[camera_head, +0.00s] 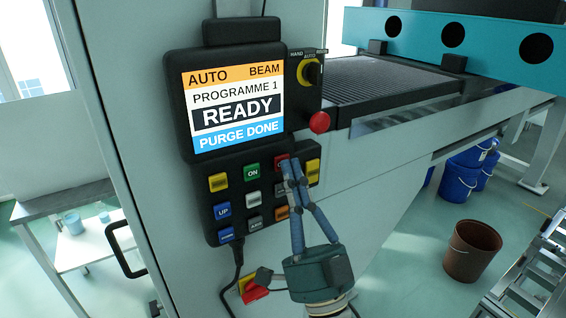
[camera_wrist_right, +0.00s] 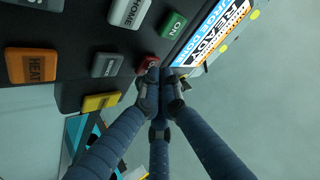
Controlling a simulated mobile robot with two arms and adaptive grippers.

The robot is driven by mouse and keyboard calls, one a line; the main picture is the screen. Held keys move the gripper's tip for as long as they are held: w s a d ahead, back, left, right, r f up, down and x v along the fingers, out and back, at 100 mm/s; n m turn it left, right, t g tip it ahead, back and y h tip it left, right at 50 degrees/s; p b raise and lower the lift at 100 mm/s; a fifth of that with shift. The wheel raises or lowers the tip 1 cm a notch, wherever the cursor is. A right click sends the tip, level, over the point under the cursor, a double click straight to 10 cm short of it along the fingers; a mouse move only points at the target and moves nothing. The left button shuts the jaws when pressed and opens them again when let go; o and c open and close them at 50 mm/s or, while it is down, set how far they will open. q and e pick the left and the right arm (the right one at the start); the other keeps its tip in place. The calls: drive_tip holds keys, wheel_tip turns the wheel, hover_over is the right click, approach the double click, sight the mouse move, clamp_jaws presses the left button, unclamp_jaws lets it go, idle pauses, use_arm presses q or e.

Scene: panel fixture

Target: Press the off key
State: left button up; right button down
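The key panel (camera_head: 234,230) hangs below the screen on a grey machine. The off key is the red key (camera_head: 280,158) in the top row, right of the green ON key (camera_head: 252,171); its label is mostly hidden by my fingers. The red key also shows in the right wrist view (camera_wrist_right: 144,64). My right gripper (camera_head: 290,168) is shut and empty, its fingertips together at the red key's edge. In the right wrist view the fingertips (camera_wrist_right: 162,76) overlap the key; I cannot tell whether they touch it. My left gripper is not in view.
The screen (camera_head: 234,106) reads READY and PURGE DONE. A yellow selector (camera_head: 311,72) and a red knob (camera_head: 320,122) sit just right of it. Other keys surround the red one closely. A red and yellow switch (camera_head: 254,289) is below. A brown bucket (camera_head: 470,250) stands on the floor.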

drive_tip(key=shift+w+a, duration=0.15)
drive_tip(key=shift+w, duration=0.05)
drive_tip(key=shift+s, duration=0.2)
idle(0.4)
drive_tip(key=shift+s+d, duration=0.5)
drive_tip(key=s+d, duration=0.1)
drive_tip(key=s, duration=0.1)
drive_tip(key=s+d+p, duration=0.1)
drive_tip(key=s+d, duration=0.1)
idle(0.5)
idle(0.4)
